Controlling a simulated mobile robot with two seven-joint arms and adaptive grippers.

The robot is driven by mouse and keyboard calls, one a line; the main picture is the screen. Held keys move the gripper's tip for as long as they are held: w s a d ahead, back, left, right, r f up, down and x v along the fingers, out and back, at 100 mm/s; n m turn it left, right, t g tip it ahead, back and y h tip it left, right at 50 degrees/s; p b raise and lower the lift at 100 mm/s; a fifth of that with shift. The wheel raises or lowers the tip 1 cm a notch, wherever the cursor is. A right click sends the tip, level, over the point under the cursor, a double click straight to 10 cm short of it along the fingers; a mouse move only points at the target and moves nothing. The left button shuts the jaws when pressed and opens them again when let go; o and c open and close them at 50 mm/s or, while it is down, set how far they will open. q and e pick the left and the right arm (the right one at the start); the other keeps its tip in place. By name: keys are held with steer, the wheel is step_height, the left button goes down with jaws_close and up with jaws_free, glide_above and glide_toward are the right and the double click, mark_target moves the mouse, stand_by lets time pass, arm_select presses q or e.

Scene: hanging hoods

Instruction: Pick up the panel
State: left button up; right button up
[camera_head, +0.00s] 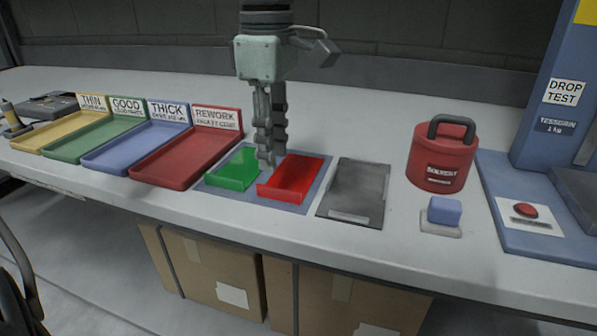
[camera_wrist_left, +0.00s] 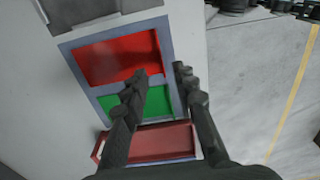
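A dark grey flat panel (camera_head: 357,188) lies on the bench, right of the blue mat. Part of a grey flat piece, apparently the same panel, shows at the top left of the left wrist view (camera_wrist_left: 88,18). My left gripper (camera_head: 266,160) points down over the mat, between the green and red shallow trays, left of the panel. In the left wrist view its fingers (camera_wrist_left: 160,76) are apart with nothing visible between them. I cannot tell its exact height above the mat. My right gripper is not in view.
The green tray (camera_head: 232,170) and red tray (camera_head: 292,178) sit on the mat (camera_head: 318,192). Labelled sorting trays, including the red rework tray (camera_head: 185,160), stand left. A red solvent can (camera_head: 440,160), blue block (camera_head: 444,211) and drop-test stand (camera_head: 548,228) are right.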

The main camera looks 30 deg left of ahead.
mark_target(272, 187)
arm_select(q)
steer(key=f, duration=0.4)
steer(key=shift+s+a+f, duration=0.15)
steer(key=shift+s+f, duration=0.1)
steer(key=shift+f, duration=0.15)
steer(key=shift+w+f, duration=0.1)
steer(key=shift+f, duration=0.5)
jaws_close()
